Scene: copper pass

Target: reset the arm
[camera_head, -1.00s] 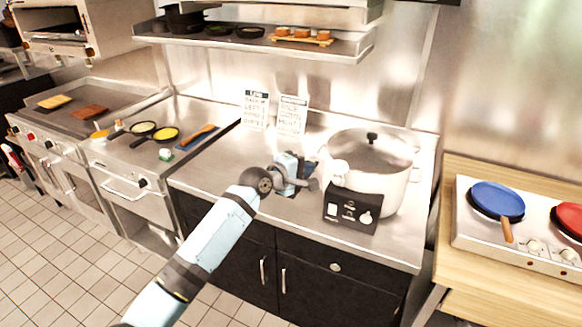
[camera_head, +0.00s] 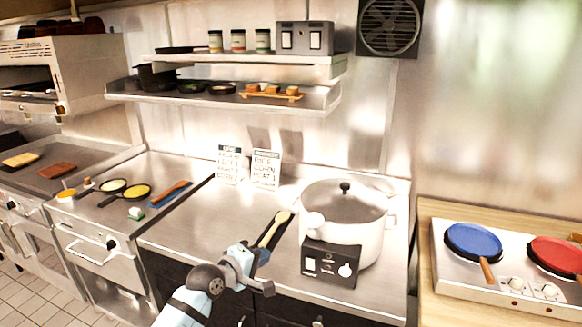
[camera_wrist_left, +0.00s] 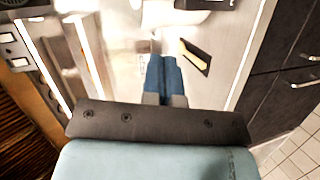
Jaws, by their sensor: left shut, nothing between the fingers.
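My left gripper (camera_head: 262,257) is near the front edge of the steel counter (camera_head: 200,222), left of the white cooker, with its arm coming in from the bottom. In the left wrist view its two blue fingers (camera_wrist_left: 164,75) are together with nothing between them. A light-coloured spoon or paddle (camera_head: 272,232) lies on a dark rest just beyond the gripper. It also shows in the left wrist view (camera_wrist_left: 190,53), apart from the fingers. My right gripper is in neither view.
The large white cooker (camera_head: 362,236) with a black control box (camera_head: 328,265) stands right of the gripper. Two signs (camera_head: 265,168) lean at the back wall. Shelves (camera_head: 320,97) hang above. A burner unit (camera_head: 500,276) with blue and red pans is at the right. The counter's left part is clear.

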